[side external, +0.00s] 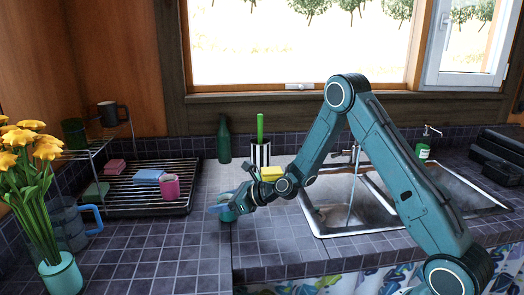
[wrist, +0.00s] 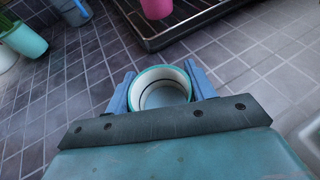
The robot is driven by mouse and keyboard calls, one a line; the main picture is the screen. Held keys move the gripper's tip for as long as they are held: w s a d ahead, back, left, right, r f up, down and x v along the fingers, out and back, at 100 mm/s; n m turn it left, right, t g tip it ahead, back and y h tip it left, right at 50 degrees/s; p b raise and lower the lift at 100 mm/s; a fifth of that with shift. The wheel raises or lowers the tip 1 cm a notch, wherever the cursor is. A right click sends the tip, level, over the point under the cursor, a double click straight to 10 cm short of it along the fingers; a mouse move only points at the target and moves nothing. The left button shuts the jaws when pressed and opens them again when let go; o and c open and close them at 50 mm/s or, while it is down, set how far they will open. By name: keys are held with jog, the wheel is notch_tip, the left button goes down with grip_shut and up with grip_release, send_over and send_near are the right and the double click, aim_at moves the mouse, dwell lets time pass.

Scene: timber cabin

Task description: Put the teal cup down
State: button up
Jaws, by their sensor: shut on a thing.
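The teal cup (wrist: 160,91) has a pale inside and shows its open mouth in the wrist view. My gripper (wrist: 160,88) is shut on it, with one blue finger on each side. In the side view, my gripper (side external: 222,208) holds the cup (side external: 228,214) at the tiled counter, left of the sink. My fingers hide part of the cup there. I cannot tell whether its base touches the tiles.
A black drying rack (side external: 140,192) with a pink cup (side external: 169,187) stands to the left. A jug with a blue handle (side external: 75,225) and yellow flowers in a vase (side external: 62,275) are further left. The sink (side external: 345,205) is at right. Front-left tiles (side external: 160,255) are clear.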

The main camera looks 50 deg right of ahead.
jog(key=shift+f, duration=0.15)
jog(key=o, duration=1.2)
jog(key=shift+r, duration=0.2)
jog(key=v, duration=1.2)
